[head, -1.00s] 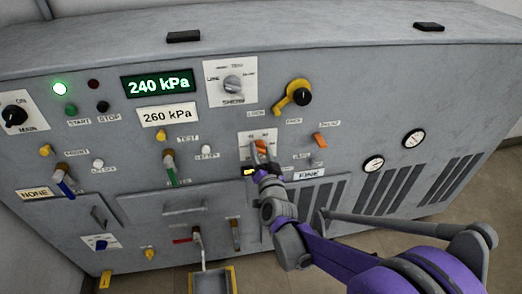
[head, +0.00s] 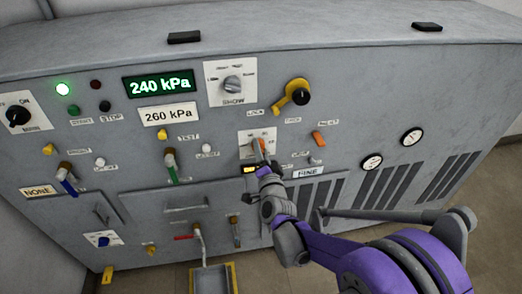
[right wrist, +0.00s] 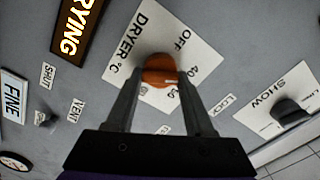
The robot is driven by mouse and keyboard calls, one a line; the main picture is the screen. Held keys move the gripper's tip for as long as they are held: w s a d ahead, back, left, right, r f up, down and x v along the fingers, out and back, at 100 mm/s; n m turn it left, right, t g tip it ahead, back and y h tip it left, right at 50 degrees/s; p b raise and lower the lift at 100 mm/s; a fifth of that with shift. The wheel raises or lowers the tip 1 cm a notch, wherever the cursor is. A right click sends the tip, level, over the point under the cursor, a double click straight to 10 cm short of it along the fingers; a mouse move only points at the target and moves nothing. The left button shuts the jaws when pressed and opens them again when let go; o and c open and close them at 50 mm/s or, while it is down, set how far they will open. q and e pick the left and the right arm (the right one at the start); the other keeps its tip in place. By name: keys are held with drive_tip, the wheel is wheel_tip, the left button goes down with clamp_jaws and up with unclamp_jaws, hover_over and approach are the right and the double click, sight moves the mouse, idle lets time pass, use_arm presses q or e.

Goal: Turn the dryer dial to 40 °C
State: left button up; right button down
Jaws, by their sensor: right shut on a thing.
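The orange dryer dial (right wrist: 159,70) sits on a white plate marked "DRYER °C" (right wrist: 165,42), with "OFF", "40" and further, partly covered marks around it. My right gripper (right wrist: 158,84) is shut on the dial, one finger on each side. In the head view the dial (head: 264,146) shows as a small orange patch between the fingers of the right gripper (head: 259,152). The fingers cover part of the plate, and I cannot tell which mark the dial points at. My left gripper is not in view.
A lit "DRYING" sign (right wrist: 78,22) is beside the dial plate. The "SHOW" knob (head: 232,83), a yellow handle (head: 291,96) and an orange switch (head: 319,139) are nearby on the panel. A "FINE" display (head: 308,172) is close to my right wrist.

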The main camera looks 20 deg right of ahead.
drive_tip(key=shift+c, duration=1.4)
unclamp_jaws()
drive_tip(key=v, duration=1)
drive_tip(key=shift+s, duration=0.4)
